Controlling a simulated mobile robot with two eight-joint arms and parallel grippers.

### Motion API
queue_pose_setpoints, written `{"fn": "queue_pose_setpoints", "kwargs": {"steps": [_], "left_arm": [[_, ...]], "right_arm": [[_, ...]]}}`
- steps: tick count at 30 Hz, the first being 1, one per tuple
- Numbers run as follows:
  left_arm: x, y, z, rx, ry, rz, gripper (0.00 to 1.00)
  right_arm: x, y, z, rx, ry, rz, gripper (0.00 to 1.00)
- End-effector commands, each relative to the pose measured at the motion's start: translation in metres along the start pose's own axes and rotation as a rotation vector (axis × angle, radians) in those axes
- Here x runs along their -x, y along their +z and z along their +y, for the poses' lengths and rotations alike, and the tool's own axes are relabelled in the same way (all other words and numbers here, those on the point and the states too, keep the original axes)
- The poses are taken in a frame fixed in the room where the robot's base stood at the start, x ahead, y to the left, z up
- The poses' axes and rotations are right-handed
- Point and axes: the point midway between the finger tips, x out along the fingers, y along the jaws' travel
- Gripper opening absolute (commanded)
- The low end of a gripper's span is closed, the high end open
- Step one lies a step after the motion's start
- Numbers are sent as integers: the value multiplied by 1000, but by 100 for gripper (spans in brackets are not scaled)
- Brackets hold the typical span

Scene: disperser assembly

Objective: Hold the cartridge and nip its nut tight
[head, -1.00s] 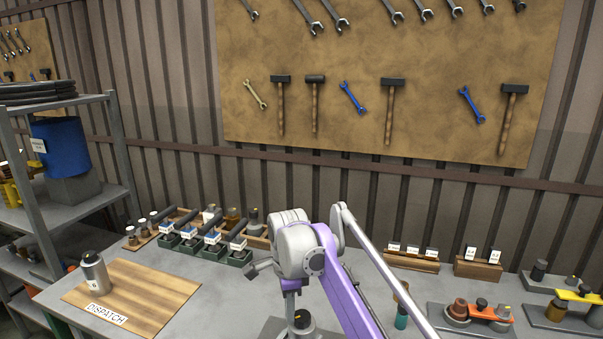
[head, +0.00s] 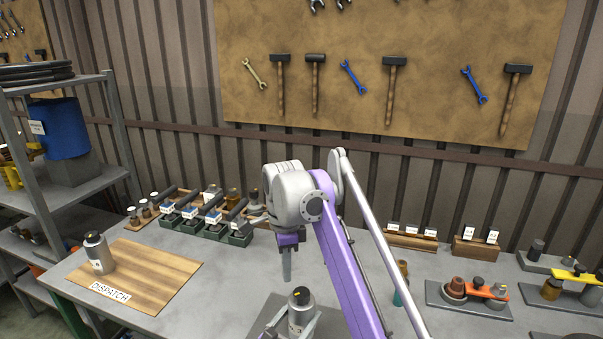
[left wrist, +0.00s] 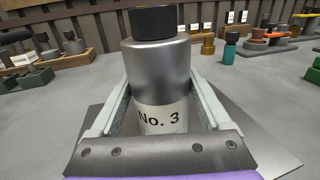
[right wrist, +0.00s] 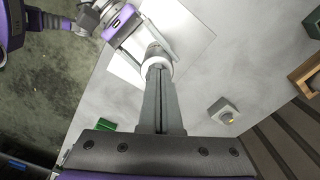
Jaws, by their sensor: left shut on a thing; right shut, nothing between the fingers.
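The cartridge (left wrist: 158,75) is a silver cylinder labelled No. 3. It stands upright with a black nut (left wrist: 154,22) on top. In the head view the cartridge (head: 301,316) is at the lower middle, and its dark nut (head: 300,294) carries a yellow mark. My left gripper (left wrist: 160,105) is shut on the cartridge body, one finger on each side. My right gripper (head: 287,278) points down above and beside the nut in the head view, shut and empty. In the right wrist view its closed fingers (right wrist: 157,85) hide part of the cartridge, and contact cannot be told.
A dispatch board (head: 150,268) with another silver cartridge (head: 98,254) is at the left. A rack of dark green holders (head: 204,226) stands behind. Stands with coloured parts (head: 475,295) are at the right. Bare table (head: 230,275) lies left of the held cartridge.

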Motion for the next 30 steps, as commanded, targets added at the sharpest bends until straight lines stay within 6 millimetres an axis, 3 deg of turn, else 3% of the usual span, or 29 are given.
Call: {"fn": "queue_pose_setpoints", "kwargs": {"steps": [19,25,30], "left_arm": [[0,0,0,-2,0,1,0],[0,0,0,-2,0,1,0],[0,0,0,-2,0,1,0]], "right_arm": [[12,1,5,0,2,-7,0],[1,1,4,0,2,-7,0],[-19,1,5,-1,2,-6,0]]}}
